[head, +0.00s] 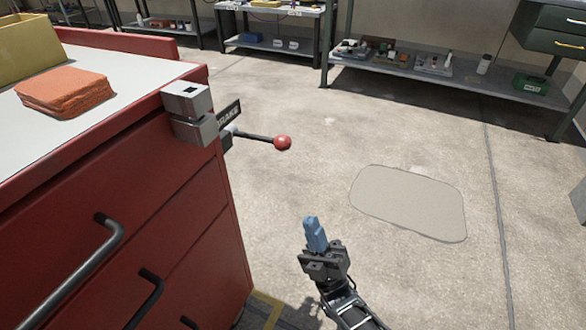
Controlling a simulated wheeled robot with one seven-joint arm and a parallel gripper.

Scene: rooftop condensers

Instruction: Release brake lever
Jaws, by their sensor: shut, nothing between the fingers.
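The brake lever (258,138) is a dark rod with a red ball knob (283,143) at its end. It sticks out roughly level to the right from a grey bracket (196,128) on the corner of a red cabinet. A dark plate marked "BRAKE" (229,113) sits behind the lever's base. My gripper (313,222) has blue fingertips, shut and empty. In the picture it is below and a little right of the red knob, clearly apart from it. The depth gap between them is hard to tell.
The red cabinet (165,235) with dark drawer handles fills the left. Orange cloths (65,91) and a yellow bin (35,45) rest on its top. Workbenches with shelves (440,85) line the back. The concrete floor to the right is open, with a smooth patch (410,203).

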